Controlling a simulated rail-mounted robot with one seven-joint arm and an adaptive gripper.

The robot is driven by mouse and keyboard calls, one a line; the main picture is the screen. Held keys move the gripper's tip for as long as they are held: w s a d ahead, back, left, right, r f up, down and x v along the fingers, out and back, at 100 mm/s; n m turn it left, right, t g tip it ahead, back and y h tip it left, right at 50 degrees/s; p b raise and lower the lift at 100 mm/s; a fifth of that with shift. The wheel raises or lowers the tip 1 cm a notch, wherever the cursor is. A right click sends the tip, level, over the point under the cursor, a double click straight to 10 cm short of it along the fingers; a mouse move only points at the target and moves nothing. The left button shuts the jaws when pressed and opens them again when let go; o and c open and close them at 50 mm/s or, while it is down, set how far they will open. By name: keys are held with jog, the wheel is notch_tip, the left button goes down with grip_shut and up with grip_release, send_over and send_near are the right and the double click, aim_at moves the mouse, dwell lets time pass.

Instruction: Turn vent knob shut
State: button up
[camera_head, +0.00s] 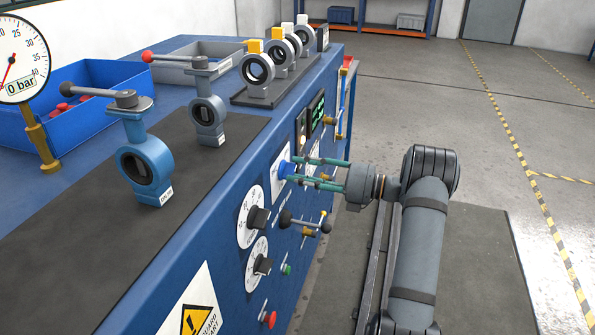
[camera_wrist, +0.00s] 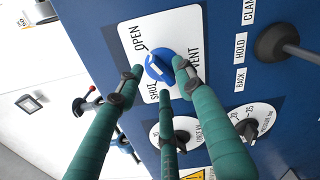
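The vent knob is a round blue knob (camera_wrist: 157,69) with a white mark, on a white plate (camera_wrist: 185,27) lettered OPEN, SHUT and VENT. In the head view the blue knob (camera_head: 283,169) is on the bench's front panel, partly behind my fingers. My gripper (camera_wrist: 160,75) has three green fingers spread around the knob, with the knob visible between the tips. The gripper (camera_head: 300,171) also shows in the head view, reaching left toward the panel. I cannot tell whether any fingertip touches the knob. The exact heading of the white mark is unclear.
Below the vent plate, a dark-knobbed lever (camera_head: 305,222) sticks out from the panel. Two black dials (camera_head: 257,218) (camera_head: 262,265) and a red button (camera_head: 268,319) are nearer the camera. Butterfly valves (camera_head: 147,170) (camera_head: 207,112) stand on the bench top. The floor to the right is open.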

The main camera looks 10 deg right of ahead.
jog(key=shift+w+a, duration=0.3)
jog(key=shift+a, duration=0.25)
jog(key=c, duration=0.3)
grip_shut()
